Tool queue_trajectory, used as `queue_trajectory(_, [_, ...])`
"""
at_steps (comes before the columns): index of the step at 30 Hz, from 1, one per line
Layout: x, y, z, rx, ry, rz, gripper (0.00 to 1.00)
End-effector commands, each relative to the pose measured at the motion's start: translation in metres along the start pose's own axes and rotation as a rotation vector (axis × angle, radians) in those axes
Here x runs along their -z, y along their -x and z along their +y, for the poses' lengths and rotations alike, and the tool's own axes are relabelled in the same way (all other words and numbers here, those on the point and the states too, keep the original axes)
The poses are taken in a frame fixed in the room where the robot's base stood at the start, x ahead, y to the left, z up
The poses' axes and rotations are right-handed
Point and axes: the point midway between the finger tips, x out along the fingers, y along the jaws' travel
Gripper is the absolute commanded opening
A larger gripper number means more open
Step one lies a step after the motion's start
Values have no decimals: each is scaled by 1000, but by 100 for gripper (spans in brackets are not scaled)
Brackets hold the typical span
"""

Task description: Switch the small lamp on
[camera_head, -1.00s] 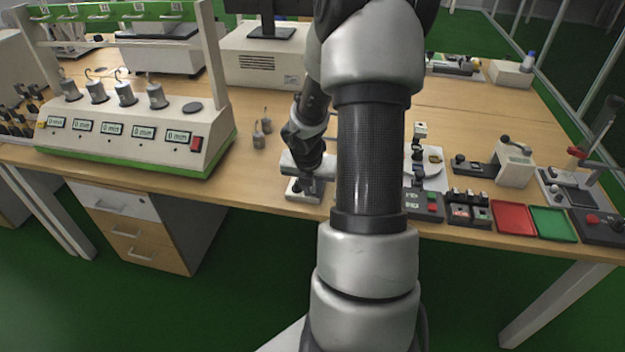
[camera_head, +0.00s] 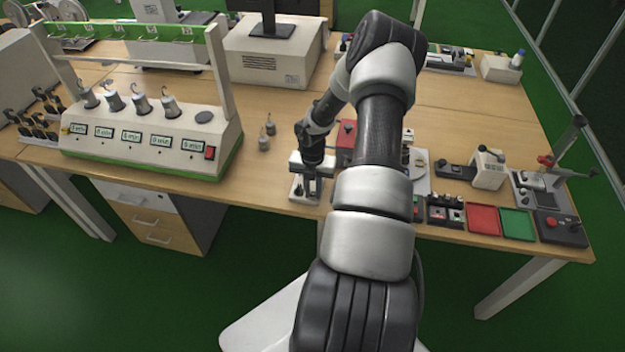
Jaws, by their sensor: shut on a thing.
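My gripper (camera_head: 310,178) points down at the front edge of the table, with its white hand above a small device with a grey base (camera_head: 297,192). Its fingers are small and dark here. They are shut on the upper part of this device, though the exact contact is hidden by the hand. I cannot make out a lamp bulb or a lit light, and I cannot tell whether this device is the small lamp.
A red tray (camera_head: 484,219) and a green tray (camera_head: 517,223) lie at right.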

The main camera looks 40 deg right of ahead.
Motion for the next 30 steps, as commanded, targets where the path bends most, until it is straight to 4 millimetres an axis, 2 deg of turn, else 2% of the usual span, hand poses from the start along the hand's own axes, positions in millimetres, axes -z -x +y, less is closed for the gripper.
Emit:
queue_trajectory(1, [-4,6,0,-4,-4,14,0])
queue_trajectory(15, [-6,2,0,-5,-2,51,0])
queue_trajectory(16, [-6,2,0,-5,-2,51,20])
queue_trajectory(19, [-5,2,0,-5,-2,52,36])
queue_trajectory(30, [-4,6,0,-4,-2,55,36])
